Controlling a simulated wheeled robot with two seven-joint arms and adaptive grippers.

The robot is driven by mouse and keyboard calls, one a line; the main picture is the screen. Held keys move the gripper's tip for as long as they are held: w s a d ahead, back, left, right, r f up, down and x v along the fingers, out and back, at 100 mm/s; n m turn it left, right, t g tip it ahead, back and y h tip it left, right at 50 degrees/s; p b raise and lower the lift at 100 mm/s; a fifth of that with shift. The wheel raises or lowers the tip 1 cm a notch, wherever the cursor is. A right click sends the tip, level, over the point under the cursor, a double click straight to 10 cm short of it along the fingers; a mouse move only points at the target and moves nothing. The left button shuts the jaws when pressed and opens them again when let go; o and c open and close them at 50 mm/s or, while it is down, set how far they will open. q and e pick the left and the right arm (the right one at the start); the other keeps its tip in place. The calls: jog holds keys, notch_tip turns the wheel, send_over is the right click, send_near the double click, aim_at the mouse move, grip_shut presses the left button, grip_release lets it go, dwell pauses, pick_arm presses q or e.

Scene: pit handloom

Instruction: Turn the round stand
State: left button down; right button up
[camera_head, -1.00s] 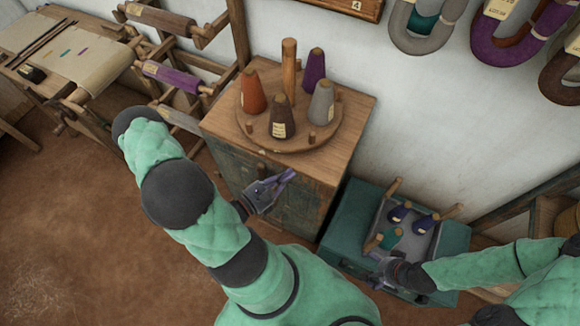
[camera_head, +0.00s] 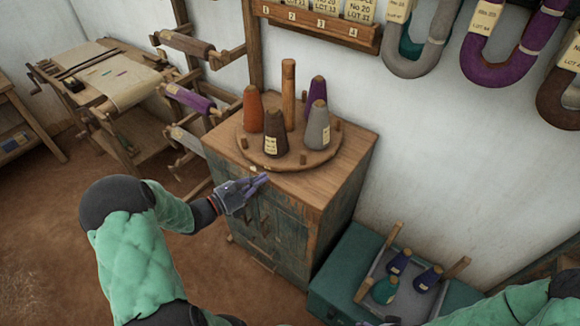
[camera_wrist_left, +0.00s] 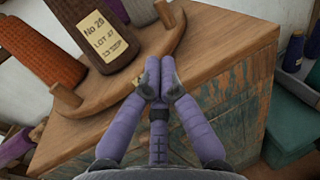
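The round stand (camera_head: 287,163) is a wooden disc with a centre post (camera_head: 288,95) and short pegs, on top of a cabinet. It carries an orange cone (camera_head: 253,112), a dark brown cone (camera_head: 275,136), a purple cone (camera_head: 317,92) and a grey cone (camera_head: 316,128). My left gripper (camera_head: 263,179) is at the cabinet's front top edge, just in front of the disc. In the left wrist view its fingertips (camera_wrist_left: 159,78) are together, empty, close to the disc's rim (camera_wrist_left: 125,82); contact cannot be told. My right gripper is mostly cut off at the bottom edge.
The cabinet (camera_head: 345,165) has a bare wooden top around the disc. A teal chest (camera_head: 335,270) with a tray of cones stands to its right. A rack with wound rollers (camera_head: 190,98) is on the left. Yarn hanks (camera_head: 420,40) hang on the wall.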

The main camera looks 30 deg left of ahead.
aim_at(292, 167)
pick_arm(q)
jog(key=b+x, duration=0.3)
jog(key=x, duration=0.9)
